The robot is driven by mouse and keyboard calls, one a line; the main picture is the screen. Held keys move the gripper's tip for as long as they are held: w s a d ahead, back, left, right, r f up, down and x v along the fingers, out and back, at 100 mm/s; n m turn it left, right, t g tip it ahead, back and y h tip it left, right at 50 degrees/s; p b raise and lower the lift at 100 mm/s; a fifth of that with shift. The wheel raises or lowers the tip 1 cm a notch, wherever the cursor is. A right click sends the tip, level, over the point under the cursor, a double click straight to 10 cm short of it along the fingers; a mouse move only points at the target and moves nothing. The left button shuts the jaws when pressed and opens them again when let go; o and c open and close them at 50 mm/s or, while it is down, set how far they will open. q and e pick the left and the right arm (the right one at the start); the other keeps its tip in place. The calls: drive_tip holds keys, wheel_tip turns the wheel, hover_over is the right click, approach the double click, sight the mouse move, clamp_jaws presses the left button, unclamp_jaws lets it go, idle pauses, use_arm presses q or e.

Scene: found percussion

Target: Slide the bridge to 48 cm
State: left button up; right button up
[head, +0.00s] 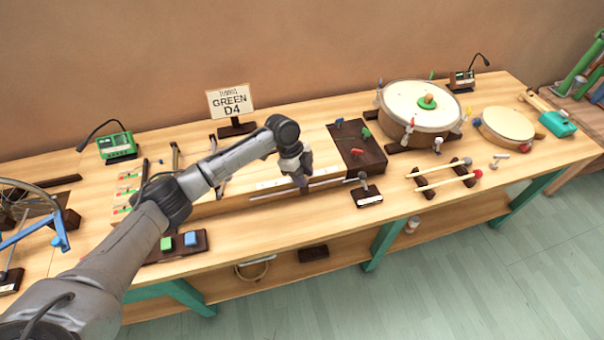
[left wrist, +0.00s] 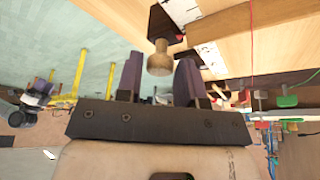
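The long wooden string box (head: 232,203) lies across the middle of the table, with a white scale strip (head: 268,184) along its front edge. My left gripper (head: 303,180) is over that front edge, pointing down, and hides part of the strip. In the left wrist view, a round wooden knob (left wrist: 159,58) on a dark block (left wrist: 166,24) beside the white scale (left wrist: 208,52) appears to be the bridge's handle. The fingers of my left gripper (left wrist: 159,78) are apart, one on each side of the knob, with gaps visible. The scale numbers are too small to read.
A sign reading "GREEN D4" (head: 231,104) stands behind the box. A dark block with coloured pegs (head: 354,148) is at its right end. A small stand (head: 367,196) is close right of the gripper. A drum (head: 420,104) and mallets (head: 448,181) are farther right.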

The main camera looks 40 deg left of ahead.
use_arm(q)
drive_tip(key=shift+o, duration=1.3)
drive_tip(key=shift+r, duration=0.1)
drive_tip(key=p+v, duration=0.2)
drive_tip(key=v, duration=1.1)
drive_tip(key=shift+r, duration=0.35)
